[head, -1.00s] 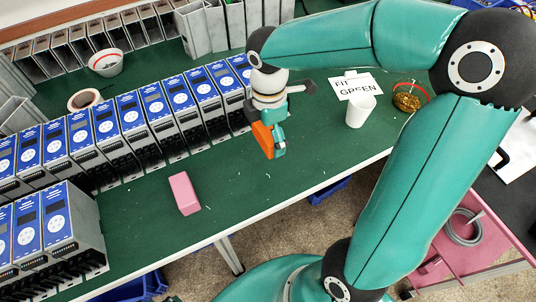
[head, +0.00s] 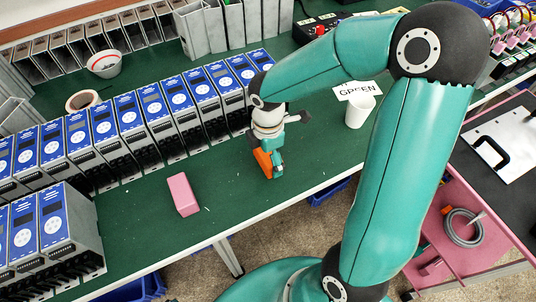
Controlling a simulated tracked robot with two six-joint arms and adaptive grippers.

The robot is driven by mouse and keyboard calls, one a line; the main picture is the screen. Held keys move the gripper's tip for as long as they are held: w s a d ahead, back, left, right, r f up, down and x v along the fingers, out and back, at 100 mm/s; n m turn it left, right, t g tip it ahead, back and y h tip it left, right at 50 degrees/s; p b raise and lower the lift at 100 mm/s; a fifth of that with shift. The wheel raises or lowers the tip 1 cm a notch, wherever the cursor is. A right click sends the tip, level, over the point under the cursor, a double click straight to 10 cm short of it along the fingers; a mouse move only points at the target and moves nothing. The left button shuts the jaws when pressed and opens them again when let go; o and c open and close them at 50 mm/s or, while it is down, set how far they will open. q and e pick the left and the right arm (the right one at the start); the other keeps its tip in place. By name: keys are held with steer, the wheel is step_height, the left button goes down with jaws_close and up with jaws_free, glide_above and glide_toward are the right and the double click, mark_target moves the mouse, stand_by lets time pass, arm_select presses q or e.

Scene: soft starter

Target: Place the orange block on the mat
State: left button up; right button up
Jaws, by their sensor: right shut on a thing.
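The orange block (head: 262,161) is in my right gripper (head: 276,166), which is shut on it. The gripper points down over the green bench surface (head: 230,178), right of the pink block (head: 183,194). I cannot tell whether the orange block touches the bench. The gripper hides part of the block. I cannot make out a mat separate from the green bench covering. My left gripper is not in view.
A row of blue-fronted soft starters (head: 130,120) stands behind and left of the gripper. A white cup (head: 360,108) stands to the right, by a printed label (head: 357,90). Green bench is clear between the pink block and the gripper.

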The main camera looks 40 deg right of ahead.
steer(key=o, duration=0.9)
steer(key=shift+c, duration=0.2)
step_height(320, 180, up, 12)
steer(key=p, duration=0.1)
